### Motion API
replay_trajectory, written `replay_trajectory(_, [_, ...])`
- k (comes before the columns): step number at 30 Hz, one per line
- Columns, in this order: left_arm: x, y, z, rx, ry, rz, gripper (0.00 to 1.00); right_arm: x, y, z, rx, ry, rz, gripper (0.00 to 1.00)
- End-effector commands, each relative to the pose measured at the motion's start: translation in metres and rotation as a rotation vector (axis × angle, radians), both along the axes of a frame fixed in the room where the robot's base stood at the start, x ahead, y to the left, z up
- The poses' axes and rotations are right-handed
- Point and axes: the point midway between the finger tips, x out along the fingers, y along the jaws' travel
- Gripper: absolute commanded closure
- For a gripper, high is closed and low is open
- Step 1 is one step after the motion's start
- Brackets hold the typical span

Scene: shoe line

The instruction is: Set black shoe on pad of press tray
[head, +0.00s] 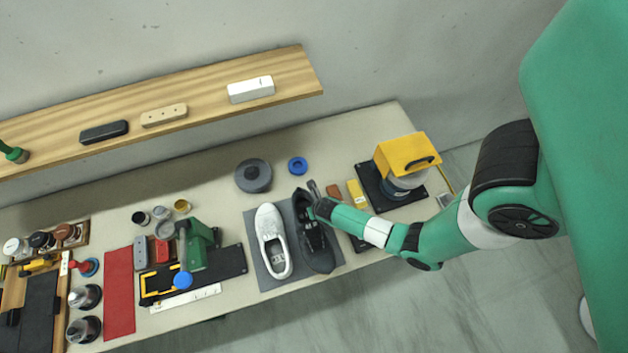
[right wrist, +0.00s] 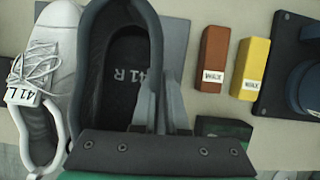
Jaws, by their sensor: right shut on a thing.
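The black shoe (head: 314,240) is beside the white shoe (head: 272,241) over a grey mat (head: 262,279). I cannot tell whether it touches the mat. In the right wrist view the black shoe (right wrist: 92,65) shows its opening and an insole marked 41 R. My right gripper (head: 316,192) is shut on the black shoe's side wall; its fingers (right wrist: 162,110) straddle that wall. A green press (head: 198,245) stands on a black base further left, with a black and yellow frame (head: 160,294) like a tray at its front. My left gripper is not in view.
Brown (right wrist: 214,60) and yellow (right wrist: 250,68) wax blocks lie just right of the black shoe. A yellow-topped machine (head: 405,155) stands at the table's right end. A grey disc (head: 253,175) and blue ring (head: 297,166) lie behind the shoes. A wooden shelf (head: 205,98) overhangs the back.

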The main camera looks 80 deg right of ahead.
Motion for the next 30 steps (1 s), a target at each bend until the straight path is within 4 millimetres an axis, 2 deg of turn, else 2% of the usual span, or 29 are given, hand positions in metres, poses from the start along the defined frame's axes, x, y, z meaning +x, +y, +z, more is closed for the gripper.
replay_trajectory(1, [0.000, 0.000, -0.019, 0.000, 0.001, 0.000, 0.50, 0.001, 0.000, -0.018, 0.000, -0.002, -0.001, 1.00])
replay_trajectory(2, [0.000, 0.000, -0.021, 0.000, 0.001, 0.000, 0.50, 0.001, 0.000, -0.020, -0.001, -0.003, 0.000, 1.00])
replay_trajectory(7, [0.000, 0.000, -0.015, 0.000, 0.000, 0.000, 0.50, 0.001, 0.000, -0.022, 0.000, -0.001, 0.000, 1.00])
replay_trajectory(14, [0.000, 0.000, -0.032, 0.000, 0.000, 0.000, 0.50, 0.000, 0.000, -0.059, 0.001, 0.000, 0.000, 1.00])
replay_trajectory(26, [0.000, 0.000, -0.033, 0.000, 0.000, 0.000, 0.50, 0.001, 0.000, -0.064, 0.000, -0.002, -0.001, 1.00])
replay_trajectory(27, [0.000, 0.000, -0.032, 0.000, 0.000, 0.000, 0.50, 0.000, 0.000, -0.063, 0.000, 0.000, 0.000, 0.82])
replay_trajectory(30, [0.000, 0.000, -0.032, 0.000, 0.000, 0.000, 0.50, 0.000, 0.000, -0.063, 0.000, 0.000, 0.000, 0.64])
